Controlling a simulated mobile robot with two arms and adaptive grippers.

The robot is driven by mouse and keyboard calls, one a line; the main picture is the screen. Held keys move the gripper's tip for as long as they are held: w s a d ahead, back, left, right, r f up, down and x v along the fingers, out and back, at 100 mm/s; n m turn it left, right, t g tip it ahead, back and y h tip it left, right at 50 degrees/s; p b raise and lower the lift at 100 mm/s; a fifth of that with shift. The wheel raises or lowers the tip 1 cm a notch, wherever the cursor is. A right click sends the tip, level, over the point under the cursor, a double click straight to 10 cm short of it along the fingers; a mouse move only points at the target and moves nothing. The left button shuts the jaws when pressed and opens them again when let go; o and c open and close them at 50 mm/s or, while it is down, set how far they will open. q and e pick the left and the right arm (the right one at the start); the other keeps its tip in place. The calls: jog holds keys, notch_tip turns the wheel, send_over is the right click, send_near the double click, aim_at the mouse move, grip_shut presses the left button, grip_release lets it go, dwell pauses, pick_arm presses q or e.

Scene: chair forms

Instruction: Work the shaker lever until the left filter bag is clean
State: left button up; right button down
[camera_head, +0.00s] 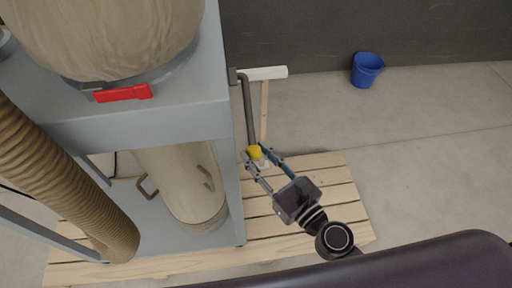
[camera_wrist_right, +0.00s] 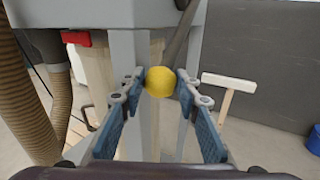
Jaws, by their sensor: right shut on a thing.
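The shaker lever (camera_head: 248,108) is a dark bent rod at the right side of the grey frame, hanging down to a yellow knob (camera_head: 254,152). The knob also shows in the right wrist view (camera_wrist_right: 160,82), between the fingers. My right gripper (camera_head: 257,157) is shut on the yellow knob. The left filter bag (camera_head: 105,35) is the large beige bag at the top left of the head view; its upper part is out of frame. A red handle (camera_head: 122,93) sits at the bag's lower rim. My left gripper is not in view.
A beige collection bag (camera_head: 185,180) with handles hangs under the grey frame (camera_head: 150,125), beside a ribbed brown hose (camera_head: 60,175). The frame stands on a wooden pallet (camera_head: 330,190). A white-topped wooden post (camera_head: 264,74) stands close behind the lever. A blue bucket (camera_head: 366,69) is by the wall.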

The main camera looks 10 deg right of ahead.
jog(key=shift+s+d+r+p, duration=0.1)
jog(key=shift+s+r+p, duration=0.25)
jog(key=shift+r, duration=0.55)
jog(key=shift+s+r+p, duration=0.25)
jog(key=shift+s+r, duration=0.05)
jog(key=shift+r, duration=0.6)
jog(key=c, duration=1.8)
grip_release()
jog(key=shift+f, duration=0.25)
jog(key=v, duration=1.1)
jog(key=shift+s+d, duration=0.2)
jog(key=shift+s, duration=0.15)
jog(key=shift+c, duration=0.4)
